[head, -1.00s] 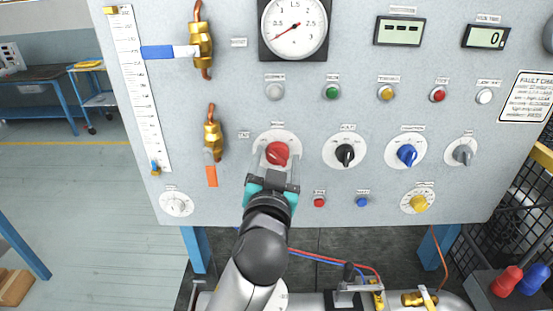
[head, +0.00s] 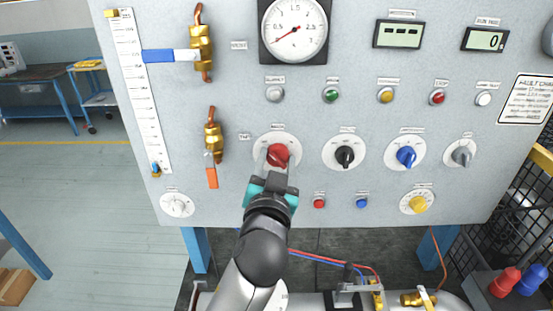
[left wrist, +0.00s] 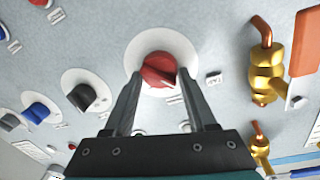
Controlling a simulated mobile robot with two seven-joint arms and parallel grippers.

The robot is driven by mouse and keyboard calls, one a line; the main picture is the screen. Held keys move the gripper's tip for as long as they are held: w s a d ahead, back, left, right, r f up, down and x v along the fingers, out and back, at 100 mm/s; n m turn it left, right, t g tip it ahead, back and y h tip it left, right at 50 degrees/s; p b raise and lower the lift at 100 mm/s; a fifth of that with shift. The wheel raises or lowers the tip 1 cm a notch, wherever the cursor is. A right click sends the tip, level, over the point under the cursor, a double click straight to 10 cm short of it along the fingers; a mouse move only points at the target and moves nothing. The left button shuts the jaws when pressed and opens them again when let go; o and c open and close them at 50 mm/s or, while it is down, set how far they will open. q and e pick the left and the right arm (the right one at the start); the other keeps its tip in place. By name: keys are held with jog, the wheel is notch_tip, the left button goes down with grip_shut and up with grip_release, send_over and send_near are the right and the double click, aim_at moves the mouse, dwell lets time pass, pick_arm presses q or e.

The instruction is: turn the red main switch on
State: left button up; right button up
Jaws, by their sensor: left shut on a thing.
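The red main switch (head: 278,153) is a round red knob on a white disc, left of the middle of the grey panel. It also shows in the left wrist view (left wrist: 158,68), at the top middle. My left gripper (head: 275,163) reaches up to it from below. Its two dark fingers (left wrist: 158,85) stand on either side of the knob and are shut on it. The fingers hide part of the disc's lower side. The knob's exact pointing direction is hard to tell. My right gripper is in neither view.
A black knob (head: 345,155), a blue knob (head: 406,156) and a grey knob (head: 461,154) sit in the same row to the right. A brass valve with an orange handle (head: 212,178) is close on the left. A small red button (head: 319,203) is low on the right.

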pick_arm(q)
jog(key=m+p, duration=0.3)
jog(key=shift+d+r+m+p, duration=0.1)
jog(key=shift+r+m+p, duration=0.15)
jog(key=shift+m+p, duration=0.15)
jog(key=m+p, duration=0.1)
jog(key=m, duration=0.1)
jog(key=shift+m+g+p, duration=0.3)
jog(key=m, duration=0.3)
jog(key=shift+d+f+y, duration=0.1)
jog(key=shift+f+y, duration=0.05)
jog(key=shift+y, duration=0.15)
jog(key=m, duration=0.3)
jog(key=shift+d+m, duration=0.1)
jog(key=shift+m, duration=0.2)
jog(key=shift+f+m+y, duration=0.15)
jog(key=shift+m+y, duration=0.35)
jog(key=shift+m, duration=1.1)
jog(key=o, duration=1.4)
jog(key=shift+f, duration=0.1)
